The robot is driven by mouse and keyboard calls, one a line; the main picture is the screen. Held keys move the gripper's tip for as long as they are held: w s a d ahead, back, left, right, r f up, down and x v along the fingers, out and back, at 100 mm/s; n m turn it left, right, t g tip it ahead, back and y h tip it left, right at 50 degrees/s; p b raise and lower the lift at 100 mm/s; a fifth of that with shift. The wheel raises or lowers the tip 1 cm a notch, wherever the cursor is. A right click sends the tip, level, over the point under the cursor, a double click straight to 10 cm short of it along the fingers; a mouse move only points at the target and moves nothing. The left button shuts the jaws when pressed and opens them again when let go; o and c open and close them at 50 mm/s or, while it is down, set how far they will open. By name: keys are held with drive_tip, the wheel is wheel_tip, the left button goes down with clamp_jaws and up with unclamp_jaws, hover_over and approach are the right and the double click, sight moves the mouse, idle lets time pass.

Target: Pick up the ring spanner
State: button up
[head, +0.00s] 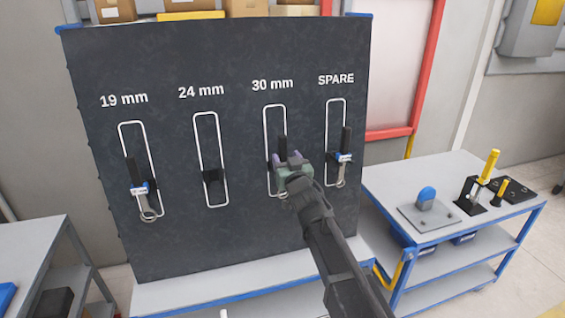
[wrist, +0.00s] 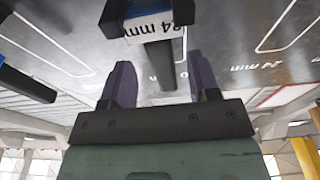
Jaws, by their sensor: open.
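A spanner (head: 283,148) with a dark handle hangs at the outline marked 30 mm on the dark board (head: 235,225). My gripper (head: 287,171) is in front of it and hides its lower part. In the wrist view, my gripper (wrist: 163,82) is open, with one purple finger on each side of the dark handle (wrist: 166,68) and gaps on both sides. A white tag (wrist: 152,26) on this spanner reads partly as "4 mm". Other spanners hang at 19 mm (head: 140,190) and SPARE (head: 344,157).
A blue-framed table (head: 385,180) at the right bears a grey plate with a blue knob (head: 427,196) and black and yellow fixtures (head: 490,167). A grey cart (head: 28,245) stands at the left. Boxes (head: 185,15) sit behind the board.

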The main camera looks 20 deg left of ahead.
drive_tip(key=p+x, duration=0.1)
drive_tip(key=x, duration=0.4)
drive_tip(key=shift+s+a+r, duration=0.1)
drive_tip(key=shift+r, duration=0.05)
clamp_jaws()
